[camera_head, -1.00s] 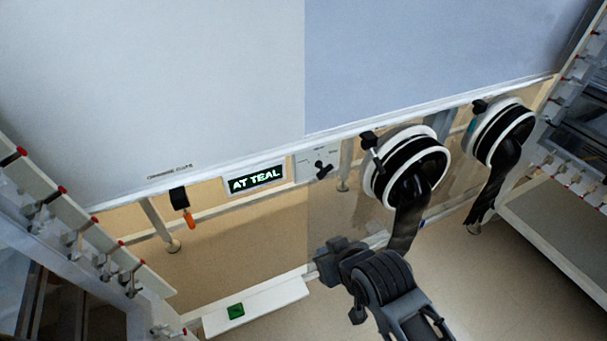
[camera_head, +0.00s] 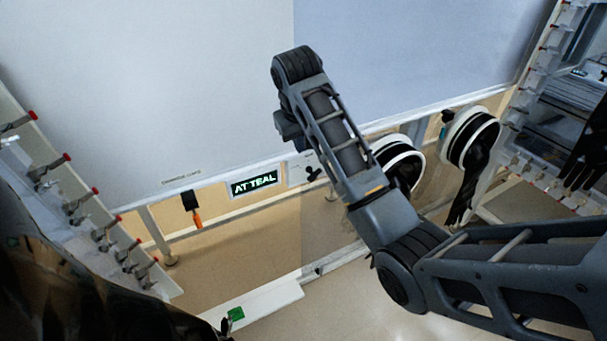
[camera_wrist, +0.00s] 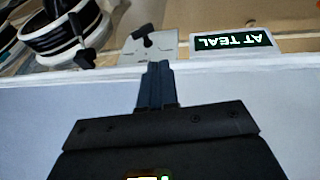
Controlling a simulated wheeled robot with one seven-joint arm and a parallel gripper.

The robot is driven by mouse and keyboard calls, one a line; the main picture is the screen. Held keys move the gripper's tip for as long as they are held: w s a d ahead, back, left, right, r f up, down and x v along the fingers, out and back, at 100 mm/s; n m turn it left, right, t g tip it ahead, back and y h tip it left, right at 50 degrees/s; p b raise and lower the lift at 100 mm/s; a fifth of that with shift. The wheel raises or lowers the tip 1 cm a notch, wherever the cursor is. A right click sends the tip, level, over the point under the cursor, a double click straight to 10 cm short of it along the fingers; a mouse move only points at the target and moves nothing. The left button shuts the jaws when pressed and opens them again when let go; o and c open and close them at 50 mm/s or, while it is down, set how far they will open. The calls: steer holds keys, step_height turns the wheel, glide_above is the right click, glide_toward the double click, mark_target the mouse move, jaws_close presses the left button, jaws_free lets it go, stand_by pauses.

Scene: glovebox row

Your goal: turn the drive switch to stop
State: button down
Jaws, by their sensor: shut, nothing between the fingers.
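The drive switch is a black knob (camera_head: 313,173) on a pale plate (camera_head: 295,174), below the cabinet's lower edge and just right of the lit sign. It also shows in the wrist view as a knob (camera_wrist: 146,39) on its plate (camera_wrist: 164,48), seen upside down. The markings are too small to read. My gripper (camera_wrist: 157,66) is shut and empty; its fingertips point toward the plate and overlap its lower edge in the wrist view. Contact with the knob is not seen. In the head view my arm hides most of the gripper.
The sign (camera_head: 254,183) reads AT TEAL. Left of it hangs an orange-handled item (camera_head: 197,217). Round glove ports (camera_head: 418,158) and (camera_head: 488,130) stand to the right of the switch. A green block (camera_head: 236,313) lies on a white ledge. A rack with red-tipped pegs (camera_head: 82,201) lines the left.

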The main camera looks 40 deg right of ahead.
glide_toward(309, 180)
steer(key=w+x, duration=0.1)
steer(key=x, duration=0.4)
steer(key=shift+s+d+f+p, duration=0.2)
steer(key=shift+f+p, duration=0.3)
steer(key=shift+f, duration=0.05)
steer(key=shift+f+h, duration=0.35)
steer(key=shift+h, duration=0.15)
steer(key=shift+f+h, duration=0.25)
steer(key=shift+h, duration=0.05)
steer(key=shift+a+f+n+g+h+b, duration=0.15)
steer(key=shift+n+g+h+b, duration=0.1)
steer(key=shift+h, duration=0.4)
steer(key=shift+f+n+g+h+b, duration=0.15)
steer(key=shift+g+h, duration=0.1)
steer(key=shift+h, duration=0.4)
steer(key=shift+a+f, duration=0.1)
steer(key=shift+f, duration=0.05)
steer(key=shift+w, duration=0.1)
